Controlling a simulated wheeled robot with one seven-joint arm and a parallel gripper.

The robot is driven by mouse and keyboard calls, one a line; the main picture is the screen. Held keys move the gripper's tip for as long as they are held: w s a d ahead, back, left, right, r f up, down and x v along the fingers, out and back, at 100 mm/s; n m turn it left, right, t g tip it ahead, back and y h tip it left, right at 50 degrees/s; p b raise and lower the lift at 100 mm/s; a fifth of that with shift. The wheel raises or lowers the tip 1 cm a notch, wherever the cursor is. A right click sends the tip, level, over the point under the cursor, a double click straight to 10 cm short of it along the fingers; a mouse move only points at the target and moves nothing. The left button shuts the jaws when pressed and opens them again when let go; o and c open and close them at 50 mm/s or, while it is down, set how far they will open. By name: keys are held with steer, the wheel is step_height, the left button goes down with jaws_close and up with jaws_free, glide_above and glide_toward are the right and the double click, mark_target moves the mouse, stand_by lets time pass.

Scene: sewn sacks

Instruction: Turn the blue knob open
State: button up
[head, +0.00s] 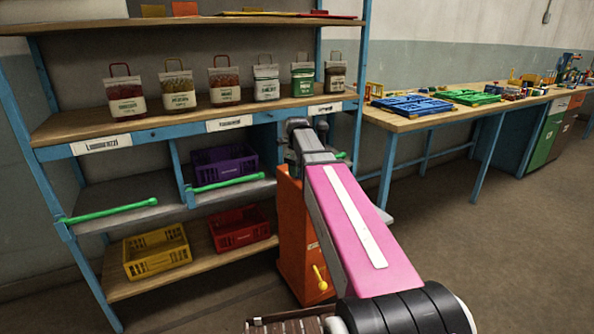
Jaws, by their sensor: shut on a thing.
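My arm reaches from the lower right to the shelf rack, and its grey wrist is in front of the right bay. My gripper (290,156) is only partly seen as dark grey parts behind and below the wrist. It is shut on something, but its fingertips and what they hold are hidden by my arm. I cannot make out a blue knob for sure. A small dark blue spot (152,134) shows on the blue front rail (178,130), well left of my gripper.
Several labelled bags stand on the upper shelf (75,123). Green bars (110,211) front the bays. Purple (222,163), yellow (157,252) and red (239,229) crates sit lower. An orange cabinet (296,235) stands below my wrist. A workbench (400,122) is at right; floor there is clear.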

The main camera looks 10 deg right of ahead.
steer(key=shift+n, duration=0.6)
steer(key=o, duration=0.9)
steer(key=shift+o, duration=0.2)
steer(key=shift+r, duration=0.1)
step_height(320, 180, up, 11)
steer(key=shift+f, duration=0.2)
